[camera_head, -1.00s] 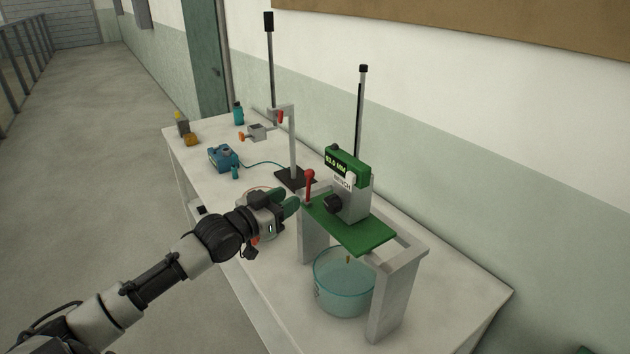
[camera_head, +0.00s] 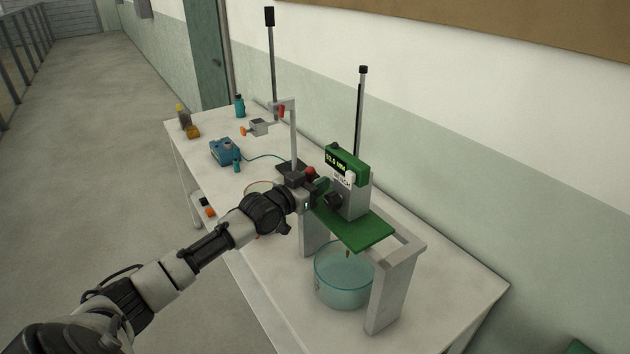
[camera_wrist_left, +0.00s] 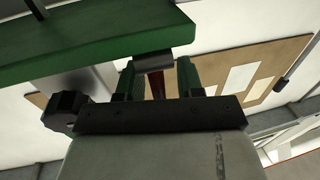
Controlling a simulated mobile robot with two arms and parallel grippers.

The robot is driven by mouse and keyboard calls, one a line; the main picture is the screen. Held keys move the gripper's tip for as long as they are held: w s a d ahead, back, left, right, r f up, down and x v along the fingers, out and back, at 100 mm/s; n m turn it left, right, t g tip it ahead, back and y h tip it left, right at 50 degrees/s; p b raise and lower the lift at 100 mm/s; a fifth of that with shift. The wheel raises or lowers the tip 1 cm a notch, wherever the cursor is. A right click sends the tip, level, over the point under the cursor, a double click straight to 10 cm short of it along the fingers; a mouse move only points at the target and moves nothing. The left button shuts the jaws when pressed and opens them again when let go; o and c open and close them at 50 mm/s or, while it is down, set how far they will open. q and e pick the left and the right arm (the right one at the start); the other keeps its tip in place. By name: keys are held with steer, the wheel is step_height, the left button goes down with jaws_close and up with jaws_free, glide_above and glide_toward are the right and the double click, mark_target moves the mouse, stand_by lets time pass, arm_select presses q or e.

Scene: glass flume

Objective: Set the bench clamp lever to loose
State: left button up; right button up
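The bench clamp lever is red, with a round knob (camera_head: 311,171) showing just above my left gripper (camera_head: 318,187) in the head view. The lever stands at the left end of the green plate (camera_head: 362,232), beside the gauge. In the left wrist view the red lever (camera_wrist_left: 157,85) runs between the two green fingers of my left gripper (camera_wrist_left: 156,76), with gaps beside it. The fingers are open around the lever. A grey pivot piece (camera_wrist_left: 152,62) sits at its far end. In the head view my gripper hides the lower lever. My right gripper is not in view.
The gauge with a green display (camera_head: 347,160) and black knob stands close right of my gripper. A grey stand (camera_head: 393,290) carries the plate over a glass bowl (camera_head: 343,278). A thin post (camera_head: 293,140) rises behind. A blue box (camera_head: 224,151) sits farther left.

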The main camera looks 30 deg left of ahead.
arm_select(q)
jaws_close()
